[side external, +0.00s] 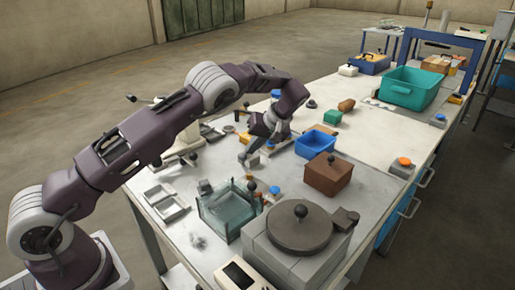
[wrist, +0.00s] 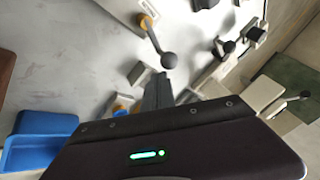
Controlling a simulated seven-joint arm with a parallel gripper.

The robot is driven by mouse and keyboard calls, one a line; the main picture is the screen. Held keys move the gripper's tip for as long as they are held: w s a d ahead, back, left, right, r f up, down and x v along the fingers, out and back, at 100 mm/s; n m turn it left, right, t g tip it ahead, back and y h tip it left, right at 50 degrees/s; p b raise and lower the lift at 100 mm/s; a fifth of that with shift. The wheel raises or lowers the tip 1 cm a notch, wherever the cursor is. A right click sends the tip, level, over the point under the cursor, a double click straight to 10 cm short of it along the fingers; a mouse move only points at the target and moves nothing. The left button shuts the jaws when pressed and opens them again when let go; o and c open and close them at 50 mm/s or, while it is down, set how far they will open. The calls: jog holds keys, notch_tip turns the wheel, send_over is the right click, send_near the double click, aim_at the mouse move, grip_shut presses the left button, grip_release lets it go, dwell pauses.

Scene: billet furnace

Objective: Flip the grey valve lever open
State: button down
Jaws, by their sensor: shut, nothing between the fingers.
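In the wrist view a short lever with a dark ball knob (wrist: 169,60) slants down and right from a pale fitting with an orange-yellow part (wrist: 147,21). It looks like the grey valve lever, though its colour is hard to tell. My gripper (wrist: 158,82) is shut and empty, with its fingertips just below the knob in the picture; I cannot tell whether they touch it. In the side external view my gripper (side external: 244,157) is low over the near bench, behind the glass tank. The lever is too small to make out clearly there.
A grey block (wrist: 137,74) lies close to the fingers. A blue bin (side external: 316,144), a brown box (side external: 328,174), a glass tank (side external: 230,208) and a round-lidded grey furnace (side external: 299,228) crowd the bench.

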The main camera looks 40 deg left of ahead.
jog(key=shift+s+a+n+g, duration=0.5)
jog(key=shift+s+a+n, duration=0.15)
jog(key=shift+n, duration=0.15)
dwell(0.4)
jog(key=v, duration=0.7)
jog(key=shift+s+r, duration=0.1)
